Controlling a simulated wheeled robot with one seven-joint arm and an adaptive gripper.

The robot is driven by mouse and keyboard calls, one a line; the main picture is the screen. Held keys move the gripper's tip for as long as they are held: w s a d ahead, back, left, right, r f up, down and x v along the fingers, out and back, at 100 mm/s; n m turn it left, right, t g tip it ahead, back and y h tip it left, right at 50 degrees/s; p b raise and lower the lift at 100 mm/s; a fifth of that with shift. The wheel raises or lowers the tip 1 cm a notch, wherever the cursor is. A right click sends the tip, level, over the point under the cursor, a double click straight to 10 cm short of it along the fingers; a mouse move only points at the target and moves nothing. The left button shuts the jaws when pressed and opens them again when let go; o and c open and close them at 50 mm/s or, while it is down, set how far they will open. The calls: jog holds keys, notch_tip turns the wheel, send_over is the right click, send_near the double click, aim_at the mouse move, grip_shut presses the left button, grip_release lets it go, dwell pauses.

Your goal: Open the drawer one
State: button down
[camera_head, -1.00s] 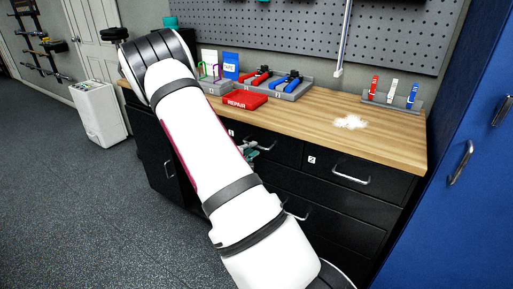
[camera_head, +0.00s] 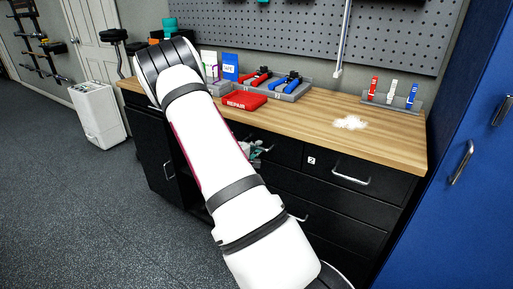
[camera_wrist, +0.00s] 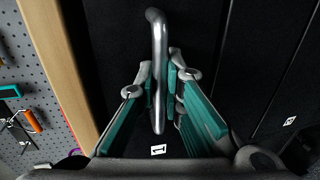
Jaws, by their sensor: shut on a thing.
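Drawer one's black front (camera_wrist: 195,40) fills the middle of the wrist view, with a white label marked 1 (camera_wrist: 158,150). Its curved metal handle (camera_wrist: 157,30) runs between the teal-padded fingers of my gripper (camera_wrist: 161,85), which are shut on it. In the head view, my gripper (camera_head: 253,151) shows only in part beside my white arm, at the upper drawer left of drawer two. My arm hides most of drawer one there, so I cannot tell whether it is out at all.
Drawer two (camera_head: 345,185) is closed at the right. The wooden worktop (camera_head: 300,125) holds a red repair box (camera_head: 243,102), plier trays (camera_head: 285,88) and white powder (camera_head: 350,122). A blue cabinet (camera_head: 465,200) stands at the right.

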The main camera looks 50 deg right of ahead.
jog(key=shift+a, duration=0.1)
jog(key=f+v, duration=0.2)
jog(key=v, duration=1)
jog(key=a+f+p+v, duration=0.1)
jog(key=f+v, duration=0.2)
jog(key=v, duration=1)
jog(key=shift+s+a, duration=0.25)
jog(key=shift+a, duration=0.1)
jog(key=c, duration=2)
grip_release()
jog(key=shift+o, duration=0.2)
jog(key=shift+a, duration=0.1)
jog(key=v, duration=1.1)
jog(key=shift+a, duration=0.35)
jog(key=shift+s, duration=0.1)
